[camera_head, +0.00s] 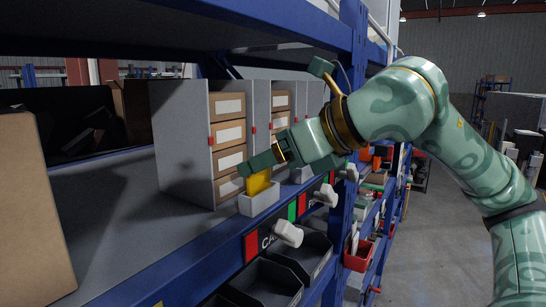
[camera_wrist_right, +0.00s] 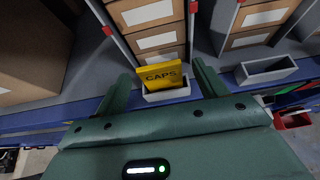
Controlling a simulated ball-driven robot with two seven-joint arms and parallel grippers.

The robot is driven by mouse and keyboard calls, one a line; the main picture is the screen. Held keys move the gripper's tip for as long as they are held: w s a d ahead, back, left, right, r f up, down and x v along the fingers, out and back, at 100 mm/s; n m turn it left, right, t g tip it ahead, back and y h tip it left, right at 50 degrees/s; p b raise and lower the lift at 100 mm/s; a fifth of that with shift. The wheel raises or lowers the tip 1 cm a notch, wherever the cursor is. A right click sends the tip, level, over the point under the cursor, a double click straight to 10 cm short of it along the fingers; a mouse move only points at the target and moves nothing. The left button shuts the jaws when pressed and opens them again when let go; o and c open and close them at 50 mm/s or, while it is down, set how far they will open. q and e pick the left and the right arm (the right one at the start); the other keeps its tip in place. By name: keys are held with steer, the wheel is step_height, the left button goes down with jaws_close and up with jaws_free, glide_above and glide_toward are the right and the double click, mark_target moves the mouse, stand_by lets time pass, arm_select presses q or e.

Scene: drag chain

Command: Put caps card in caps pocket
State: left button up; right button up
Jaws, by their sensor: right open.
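The yellow caps card (camera_head: 258,183) stands in the small light-grey pocket (camera_head: 259,204) on the shelf's front edge, its lower edge hidden behind the pocket's front wall. In the right wrist view the card (camera_wrist_right: 163,76) reads "CAPS" and leans slightly, with the pocket's rim (camera_wrist_right: 168,96) below it. My right gripper (camera_head: 250,167) is just above and beside the card. In the wrist view its fingers (camera_wrist_right: 164,80) are spread apart, one on each side of the card, with gaps between. My left gripper is not in view.
A similar empty grey pocket (camera_wrist_right: 266,71) sits to the right. Grey dividers with cardboard boxes (camera_head: 229,133) stand behind the pockets. A large carton (camera_head: 30,200) is at the left. Black bins (camera_head: 265,285) and white knobs (camera_head: 288,233) are below the blue shelf edge.

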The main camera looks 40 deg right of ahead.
steer(key=v, duration=1.2)
steer(key=shift+r, duration=0.15)
